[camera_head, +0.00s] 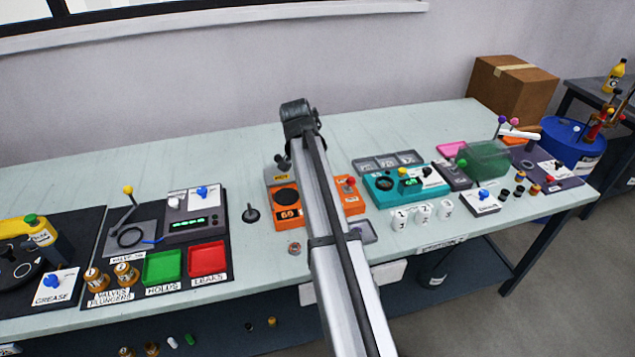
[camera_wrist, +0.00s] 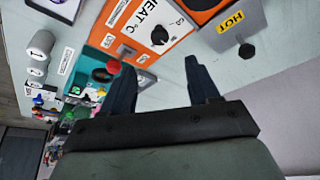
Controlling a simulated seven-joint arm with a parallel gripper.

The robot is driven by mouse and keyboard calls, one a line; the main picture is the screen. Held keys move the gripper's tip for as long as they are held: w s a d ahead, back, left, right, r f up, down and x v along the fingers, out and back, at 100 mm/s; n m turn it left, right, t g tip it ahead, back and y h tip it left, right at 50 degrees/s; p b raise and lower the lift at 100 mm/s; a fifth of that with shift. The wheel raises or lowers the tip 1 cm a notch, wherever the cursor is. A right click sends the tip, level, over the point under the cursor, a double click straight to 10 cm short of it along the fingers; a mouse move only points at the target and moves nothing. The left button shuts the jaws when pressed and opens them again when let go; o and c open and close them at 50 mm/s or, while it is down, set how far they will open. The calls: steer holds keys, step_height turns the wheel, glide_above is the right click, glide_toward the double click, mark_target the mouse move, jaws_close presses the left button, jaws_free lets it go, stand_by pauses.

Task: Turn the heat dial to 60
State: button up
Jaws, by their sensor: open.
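The heat dial (camera_wrist: 159,36) is a round black knob on a white panel marked HEAT °C, on an orange unit (camera_wrist: 205,6). The pointer setting is too small to read. In the wrist view my gripper (camera_wrist: 160,82) is open and empty, its two dark fingers apart, with the dial beyond the gap between them and not between the fingertips. In the head view the orange unit (camera_head: 285,222) stands mid-bench, with a black round plate and a dark label reading 60. My arm crosses in front of it and hides the dial there.
A red knob (camera_wrist: 113,66) stands close to one finger in the wrist view. A grey block marked HOT (camera_wrist: 232,22) and a black knob (camera_wrist: 246,51) are on the other side.

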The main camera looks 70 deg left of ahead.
steer(key=x, duration=1.2)
steer(key=shift+d+r, duration=0.1)
steer(key=c, duration=1)
